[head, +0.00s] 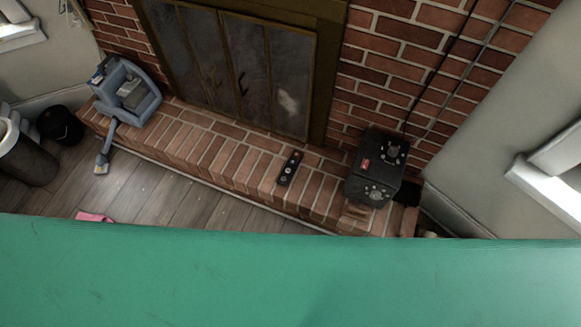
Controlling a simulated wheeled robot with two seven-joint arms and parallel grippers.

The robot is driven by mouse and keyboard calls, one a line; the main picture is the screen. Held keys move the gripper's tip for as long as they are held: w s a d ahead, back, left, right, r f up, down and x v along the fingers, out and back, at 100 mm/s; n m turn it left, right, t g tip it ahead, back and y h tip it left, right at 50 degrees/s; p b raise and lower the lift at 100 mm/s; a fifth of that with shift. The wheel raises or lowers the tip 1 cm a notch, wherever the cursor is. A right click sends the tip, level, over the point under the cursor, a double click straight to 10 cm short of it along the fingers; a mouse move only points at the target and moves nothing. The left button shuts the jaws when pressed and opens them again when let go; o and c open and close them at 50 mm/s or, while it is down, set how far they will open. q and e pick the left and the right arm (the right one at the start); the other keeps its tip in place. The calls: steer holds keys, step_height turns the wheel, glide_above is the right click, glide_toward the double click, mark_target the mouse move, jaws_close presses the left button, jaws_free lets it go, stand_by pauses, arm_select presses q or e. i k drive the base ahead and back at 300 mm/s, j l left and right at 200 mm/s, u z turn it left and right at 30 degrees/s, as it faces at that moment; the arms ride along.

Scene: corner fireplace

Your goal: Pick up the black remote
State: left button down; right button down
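The black remote (290,169) lies flat on the raised brick hearth (225,155) in front of the fireplace, just right of the middle of the head view. Light and red buttons show on its upper face. Nothing covers it, and a strip of bare brick surrounds it. Neither of my grippers shows in this view, so I cannot see their place or state.
A black box-like device (374,168) stands right of the remote on the hearth. A blue-grey caddy (130,92) sits at the hearth's left end. A large green surface (290,275) fills the foreground. Dark bins (60,125) and a pink item (94,217) are at left.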

mark_target(293, 167)
steer(key=i+j+z, duration=0.4)
steer(key=j, duration=0.25)
steer(key=i+j+z, duration=0.2)
steer(key=j, duration=0.15)
steer(key=i+j+z, duration=0.1)
steer(key=j+z, duration=0.15)
steer(key=i+j+z, duration=0.2)
steer(key=j, duration=0.3)
steer(key=k, duration=0.1)
